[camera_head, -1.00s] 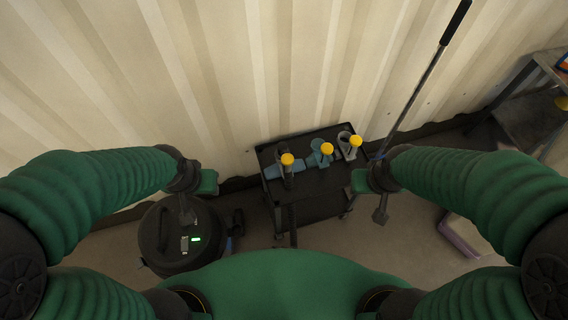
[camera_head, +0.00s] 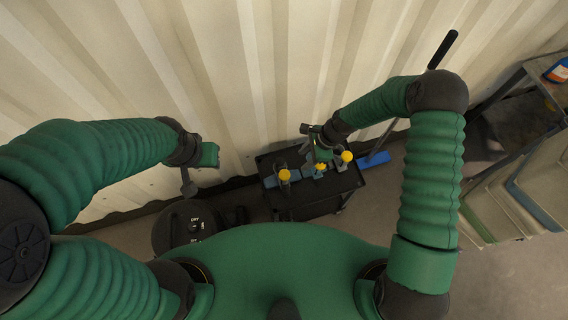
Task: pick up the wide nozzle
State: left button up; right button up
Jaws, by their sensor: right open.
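A dark cart (camera_head: 305,208) holds several nozzle-like tools with yellow knobs on its top. The left knob (camera_head: 284,175), middle knob (camera_head: 320,167) and right knob (camera_head: 346,156) stand in a row. Blue-grey parts lie under them; which one is the wide nozzle I cannot tell for sure. My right gripper (camera_head: 318,148) is open and empty over the back of the cart, close by the middle tool and partly hiding it. Whether it touches the tool is unclear. My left gripper (camera_head: 198,168) hangs left of the cart, away from the tools; its jaws are unclear.
A dark round machine (camera_head: 183,228) stands on the floor left of the cart. A blue-headed broom (camera_head: 374,160) leans behind my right arm, its handle tip rising at the wall. A metal shelf (camera_head: 515,110) and leaning panels (camera_head: 510,200) are on the right. The corrugated wall is close behind.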

jog(key=b, duration=0.5)
send_near(286, 174)
notch_tip(286, 174, down, 2)
jog(key=b+x, duration=0.1)
jog(key=x, duration=0.1)
jog(key=b+x, duration=0.3)
jog(key=x, duration=0.1)
jog(key=shift+w+a+f, duration=0.1)
jog(key=shift+w+f, duration=0.3)
jog(key=b+x, duration=0.4)
jog(key=shift+s+f, duration=0.2)
jog(key=shift+s, duration=0.2)
jog(key=shift+a+f+b, duration=0.2)
jog(key=shift+f+b, duration=0.1)
jog(key=shift+b, duration=0.05)
jog(key=shift+w+a+r, duration=0.1)
jog(key=shift+r, duration=0.05)
pick_arm(q)
notch_tip(286, 174, down, 13)
jog(key=s, duration=0.1)
jog(key=shift+a+r, duration=0.15)
pick_arm(e)
grip_shut()
jog(key=shift+r, duration=0.15)
